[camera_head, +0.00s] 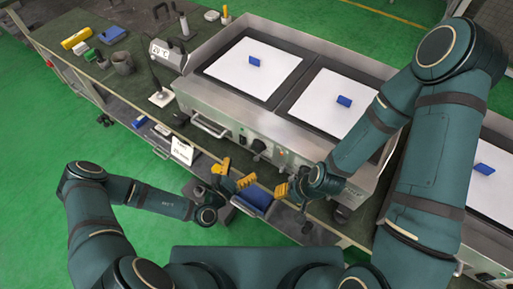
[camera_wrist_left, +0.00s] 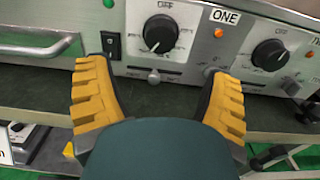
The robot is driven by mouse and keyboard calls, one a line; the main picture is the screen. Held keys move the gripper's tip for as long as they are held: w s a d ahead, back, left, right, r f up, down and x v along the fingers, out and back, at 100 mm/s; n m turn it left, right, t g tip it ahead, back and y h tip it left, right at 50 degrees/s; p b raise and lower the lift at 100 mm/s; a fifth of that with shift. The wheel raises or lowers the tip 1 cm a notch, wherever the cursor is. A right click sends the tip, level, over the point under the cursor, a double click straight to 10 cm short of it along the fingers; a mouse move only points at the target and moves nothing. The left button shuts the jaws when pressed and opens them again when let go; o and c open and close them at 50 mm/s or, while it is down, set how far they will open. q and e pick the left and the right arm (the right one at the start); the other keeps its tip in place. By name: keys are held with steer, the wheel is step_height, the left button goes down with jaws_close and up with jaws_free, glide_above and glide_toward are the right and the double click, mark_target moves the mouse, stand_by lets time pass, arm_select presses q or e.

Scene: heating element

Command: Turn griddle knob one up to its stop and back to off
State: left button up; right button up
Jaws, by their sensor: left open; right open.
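Griddle knob one is the black round knob (camera_wrist_left: 160,33) left of the "ONE" label (camera_wrist_left: 225,16) in the left wrist view. It sits on the steel front panel under an OFF mark; I cannot tell its exact setting. In the head view the knob (camera_head: 258,146) is small on the griddle front. My left gripper (camera_head: 234,174) is open and empty in front of the panel. Its yellow fingers stand apart below and either side of the knob in the wrist view (camera_wrist_left: 158,70), not touching it. My right gripper (camera_head: 291,187) is open to the right, near the panel.
A second knob (camera_wrist_left: 268,52) is right of knob one. A black switch (camera_wrist_left: 111,45) and a door-type handle (camera_wrist_left: 40,48) are to the left. A small lever (camera_wrist_left: 154,77) lies under the knob. White sheets (camera_head: 252,70) with blue blocks cover the griddle plates.

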mark_target(256, 150)
arm_select(q)
steer(key=b+x, duration=0.1)
steer(key=x, duration=0.8)
steer(key=shift+w+d, duration=0.2)
steer(key=shift+w, duration=0.05)
steer(key=c, duration=1.2)
